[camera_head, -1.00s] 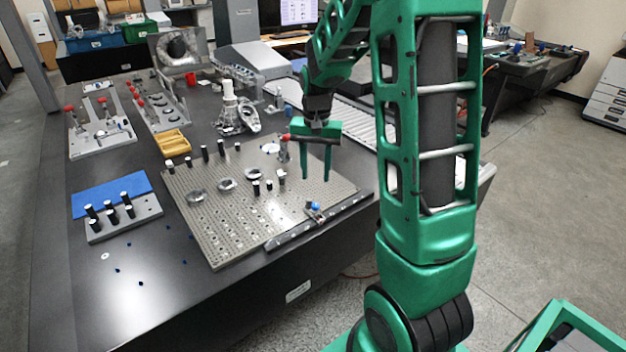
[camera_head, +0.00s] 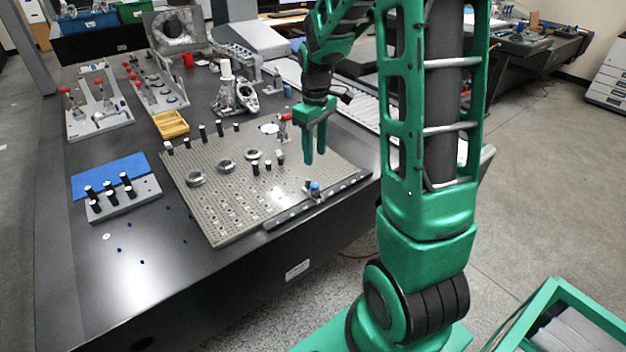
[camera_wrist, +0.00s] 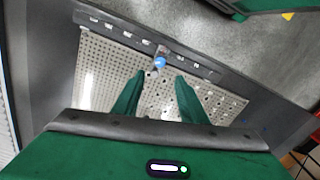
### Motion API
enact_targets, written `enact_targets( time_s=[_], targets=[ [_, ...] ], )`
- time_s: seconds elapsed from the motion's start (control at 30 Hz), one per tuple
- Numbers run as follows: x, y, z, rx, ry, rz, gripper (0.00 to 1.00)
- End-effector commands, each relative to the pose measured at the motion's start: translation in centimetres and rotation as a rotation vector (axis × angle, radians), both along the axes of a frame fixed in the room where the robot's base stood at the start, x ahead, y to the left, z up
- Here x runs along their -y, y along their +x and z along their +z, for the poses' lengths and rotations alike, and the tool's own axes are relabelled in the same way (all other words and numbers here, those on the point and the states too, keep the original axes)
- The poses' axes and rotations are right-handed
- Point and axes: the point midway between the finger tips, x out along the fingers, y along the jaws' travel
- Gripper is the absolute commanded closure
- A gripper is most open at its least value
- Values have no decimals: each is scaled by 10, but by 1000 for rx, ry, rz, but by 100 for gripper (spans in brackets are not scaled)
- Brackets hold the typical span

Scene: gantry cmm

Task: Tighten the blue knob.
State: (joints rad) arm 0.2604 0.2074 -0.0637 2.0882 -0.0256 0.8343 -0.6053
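The blue knob (camera_head: 315,186) sits on a small metal fixture at the front right edge of the perforated plate (camera_head: 215,215), beside the dark rail. It also shows in the wrist view (camera_wrist: 159,63), beyond my fingertips and slightly left of the middle between them. My gripper (camera_head: 314,160) is above the right part of the plate, fingers pointing down, apart from the knob and behind it in the head view. In the wrist view my gripper (camera_wrist: 160,75) has its two green fingers spread apart with nothing between them.
A dark rail (camera_head: 285,215) runs along the plate's front edge. Black posts and metal rings stand on the plate. A yellow tray (camera_head: 171,125), a blue mat (camera_head: 108,174) and a block with black pins (camera_head: 146,201) lie to the left. The near left table top is mostly clear.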

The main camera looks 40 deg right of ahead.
Motion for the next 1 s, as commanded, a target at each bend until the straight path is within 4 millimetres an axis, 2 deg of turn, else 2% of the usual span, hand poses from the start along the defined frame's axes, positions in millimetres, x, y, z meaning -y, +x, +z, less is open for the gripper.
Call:
enact_targets(
  time_s=[0.2,0.33,0.47,0.67,1.0],
  targets=[
    [1,1,0,0,0,341,61],
    [1,1,0,0,1,446,61],
    [0,1,-3,-1,1,479,61],
    [0,1,-28,-3,3,479,61],
    [0,0,-85,-3,3,477,61]
  ],
)
